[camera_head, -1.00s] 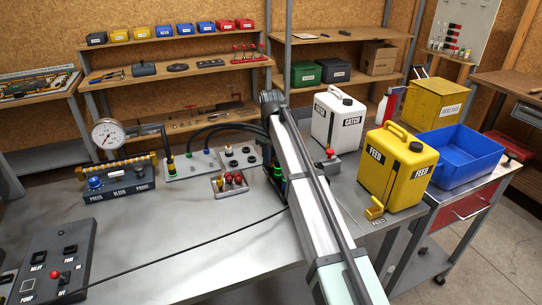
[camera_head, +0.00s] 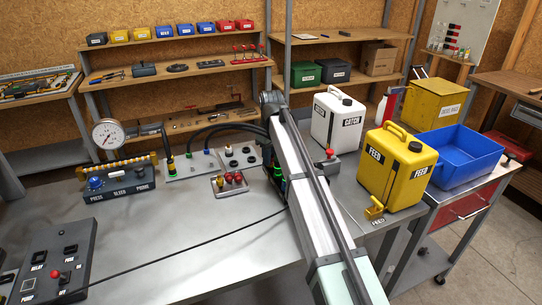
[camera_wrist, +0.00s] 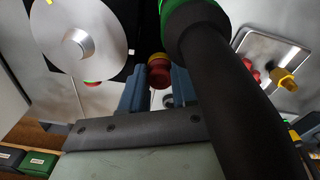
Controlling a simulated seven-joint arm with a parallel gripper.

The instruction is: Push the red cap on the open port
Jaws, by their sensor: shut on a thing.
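My gripper (camera_wrist: 159,88) shows in the wrist view as two blue fingers, shut on a red cap (camera_wrist: 159,73). A yellow-orange band shows at the cap's far end. In the head view my arm hides the fingers and the held cap. A thick black hose with a green collar (camera_wrist: 190,12) passes close to the right of the fingers and covers part of the wrist view. A round silver face with a raised hub (camera_wrist: 80,42) is to the left. I cannot make out the open port clearly in either view.
A small metal tray (camera_head: 217,193) holds red and yellow caps on the bench; it shows in the wrist view (camera_wrist: 290,45). A gauge (camera_head: 108,133), black hoses (camera_head: 225,128), a white jug (camera_head: 337,118) and a yellow jug (camera_head: 394,172) stand around.

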